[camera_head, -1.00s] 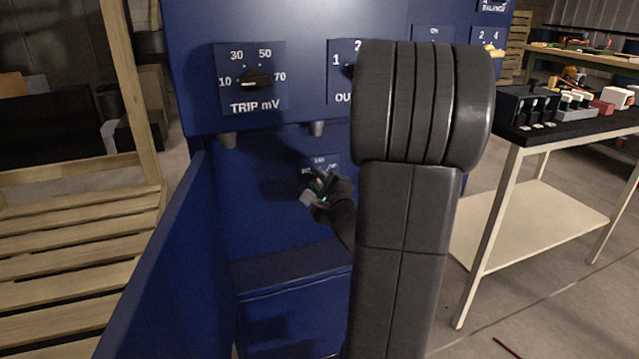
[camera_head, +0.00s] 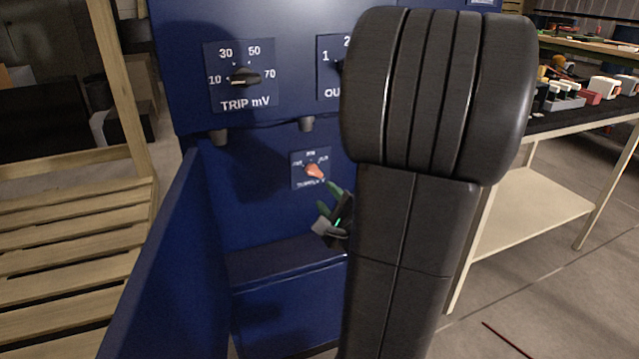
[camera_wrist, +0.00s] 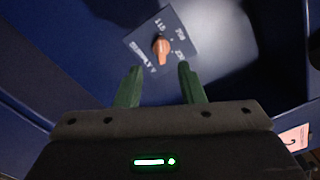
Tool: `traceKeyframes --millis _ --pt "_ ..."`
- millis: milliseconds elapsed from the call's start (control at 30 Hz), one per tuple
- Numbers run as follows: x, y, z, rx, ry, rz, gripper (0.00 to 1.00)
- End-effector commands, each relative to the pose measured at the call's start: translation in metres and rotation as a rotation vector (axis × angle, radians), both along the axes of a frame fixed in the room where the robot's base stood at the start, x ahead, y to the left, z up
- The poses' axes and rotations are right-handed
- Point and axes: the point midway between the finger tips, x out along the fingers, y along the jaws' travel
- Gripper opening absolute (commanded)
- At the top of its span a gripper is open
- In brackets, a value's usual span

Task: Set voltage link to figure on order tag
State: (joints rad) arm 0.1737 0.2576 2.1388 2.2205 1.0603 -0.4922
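The voltage link is an orange-red knob (camera_head: 315,172) on a small blue plate marked SUPPLY V, low on the blue cabinet front. It also shows in the wrist view as an orange knob (camera_wrist: 161,50), with 115 on one side and blurred figures on the other. I cannot tell surely which figure it points at. My gripper (camera_head: 328,197) is just below and right of the knob, apart from it. In the wrist view its two green fingers (camera_wrist: 159,70) are spread and empty, with the knob beyond their tips. A pinkish label (camera_wrist: 295,138) shows at the right edge, unreadable; I cannot tell whether it is the order tag.
Above is the TRIP mV dial (camera_head: 243,77) and a partly hidden second dial plate. A blue side panel (camera_head: 165,265) stands left of the recess, and a blue ledge (camera_head: 270,262) lies below. A workbench (camera_head: 590,120) with parts stands at right. My arm hides much of the cabinet.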

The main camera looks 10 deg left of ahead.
Motion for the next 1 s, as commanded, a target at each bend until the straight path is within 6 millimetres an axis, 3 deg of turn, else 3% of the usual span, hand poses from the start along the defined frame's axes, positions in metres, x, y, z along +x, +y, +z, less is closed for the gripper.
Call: traceKeyframes --millis 233,600,767,1000 --pt "-0.019 -0.013 0.000 -0.001 -0.001 -0.001 0.35" --pt "-0.022 -0.015 0.000 0.000 0.000 0.001 0.35" --pt "-0.018 -0.012 -0.001 0.000 0.000 0.002 0.35" --pt "0.004 0.004 -0.002 0.000 0.000 0.004 0.35"
